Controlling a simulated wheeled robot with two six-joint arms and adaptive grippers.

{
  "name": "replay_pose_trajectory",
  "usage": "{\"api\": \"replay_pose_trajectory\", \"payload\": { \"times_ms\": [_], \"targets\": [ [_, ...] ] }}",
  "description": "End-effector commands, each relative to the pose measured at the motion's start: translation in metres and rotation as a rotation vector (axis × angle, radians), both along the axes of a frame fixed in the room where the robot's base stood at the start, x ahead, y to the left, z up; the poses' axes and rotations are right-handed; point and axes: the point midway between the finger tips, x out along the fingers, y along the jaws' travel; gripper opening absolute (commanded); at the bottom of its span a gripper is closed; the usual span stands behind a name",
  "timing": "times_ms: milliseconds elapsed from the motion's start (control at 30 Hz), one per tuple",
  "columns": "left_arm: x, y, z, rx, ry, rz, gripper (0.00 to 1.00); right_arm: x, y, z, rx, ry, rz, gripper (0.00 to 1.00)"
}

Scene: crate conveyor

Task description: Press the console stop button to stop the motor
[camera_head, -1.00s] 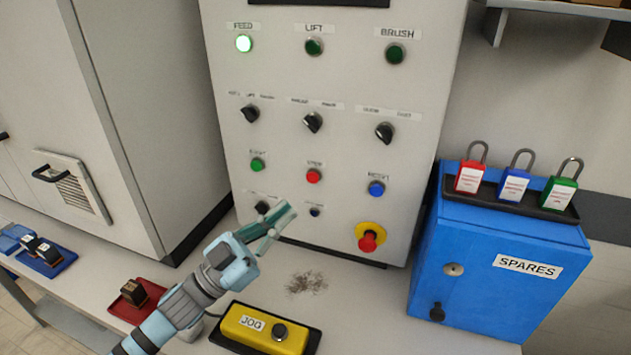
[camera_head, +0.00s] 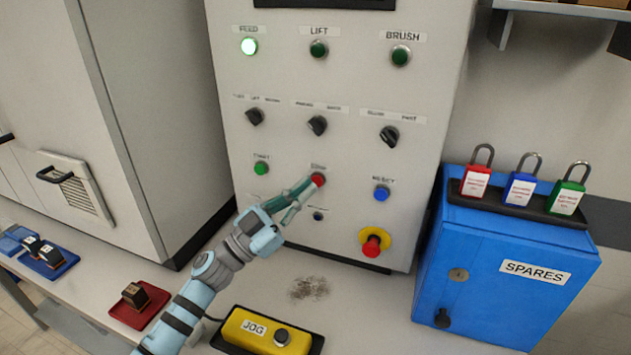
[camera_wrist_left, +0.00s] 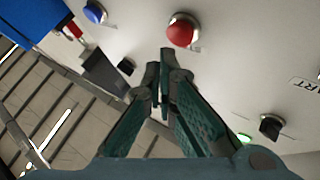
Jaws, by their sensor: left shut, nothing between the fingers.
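The red stop button (camera_head: 317,180) sits in the middle of the console's lower button row, under a small label. It also shows in the left wrist view (camera_wrist_left: 181,31), just beyond my fingertips. My left gripper (camera_head: 306,186) is shut and empty, its tips close to the button's lower left edge. In the left wrist view the fingertips (camera_wrist_left: 163,62) lie together with a small gap in the picture to the button; I cannot tell if they touch it. My right gripper is not in view.
A green start button (camera_head: 261,168) and a blue reset button (camera_head: 381,193) flank the stop button. A red mushroom button on a yellow collar (camera_head: 372,244) is lower right. A yellow JOG box (camera_head: 262,333) and blue SPARES cabinet (camera_head: 510,269) stand nearby.

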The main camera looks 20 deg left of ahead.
Motion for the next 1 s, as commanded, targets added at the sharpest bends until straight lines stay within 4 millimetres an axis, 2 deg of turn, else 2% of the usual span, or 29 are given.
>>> {"api": "replay_pose_trajectory", "payload": {
  "times_ms": [433, 1000],
  "targets": [
    [0.0005, 0.0, -0.0003, 0.0, 0.0, 0.0, 0.0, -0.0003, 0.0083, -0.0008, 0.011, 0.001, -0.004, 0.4],
    [0.0003, 0.0001, -0.0004, 0.0, 0.0, 0.0, 0.0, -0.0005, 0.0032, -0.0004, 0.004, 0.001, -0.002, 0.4]
  ]
}}
